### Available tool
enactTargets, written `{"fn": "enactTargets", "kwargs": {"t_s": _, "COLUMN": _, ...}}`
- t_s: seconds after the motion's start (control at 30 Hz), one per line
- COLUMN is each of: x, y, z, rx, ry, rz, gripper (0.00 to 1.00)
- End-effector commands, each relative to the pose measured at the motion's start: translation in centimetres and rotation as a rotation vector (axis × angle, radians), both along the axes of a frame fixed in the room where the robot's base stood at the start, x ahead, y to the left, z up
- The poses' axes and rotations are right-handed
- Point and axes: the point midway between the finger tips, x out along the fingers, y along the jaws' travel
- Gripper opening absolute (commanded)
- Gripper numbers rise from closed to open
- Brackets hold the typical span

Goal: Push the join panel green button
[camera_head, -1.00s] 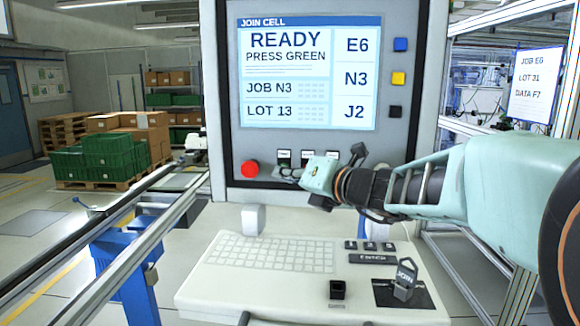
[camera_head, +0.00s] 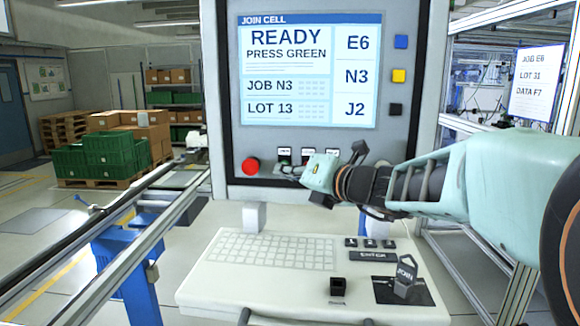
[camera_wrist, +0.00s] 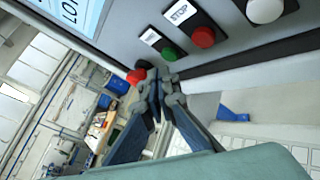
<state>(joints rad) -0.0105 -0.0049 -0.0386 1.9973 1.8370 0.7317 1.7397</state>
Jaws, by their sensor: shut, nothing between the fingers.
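The join panel (camera_head: 228,120) stands in front of me, with a screen (camera_head: 308,72) reading "JOIN CELL, READY, PRESS GREEN". In the wrist view the green button (camera_wrist: 170,53) sits on a black plate, beside a red button (camera_wrist: 203,37) labelled STOP and a white button (camera_wrist: 265,10). My gripper (camera_wrist: 163,77) is shut and empty, its fingertips just below the green button in that picture. I cannot tell whether they touch it. In the head view my gripper (camera_head: 285,170) reaches the button row from the right and hides the green button.
A red mushroom button (camera_head: 250,166) sits just left of my fingertips. A conveyor rail (camera_head: 130,230) runs along the left.

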Motion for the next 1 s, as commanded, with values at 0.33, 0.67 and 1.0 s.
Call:
{"fn": "enactTargets", "kwargs": {"t_s": 0.33, "x": 0.13, "y": -0.02, "z": 0.0, "rx": 0.0, "ry": 0.0, "rz": 0.0, "gripper": 0.0}}
{"fn": "enactTargets", "kwargs": {"t_s": 0.67, "x": 0.86, "y": -0.1, "z": 0.01, "rx": 0.0, "ry": 0.0, "rz": 0.0, "gripper": 0.0}}
{"fn": "enactTargets", "kwargs": {"t_s": 1.0, "x": 0.93, "y": -0.11, "z": 0.0, "rx": 0.0, "ry": 0.0, "rz": 0.0, "gripper": 0.0}}
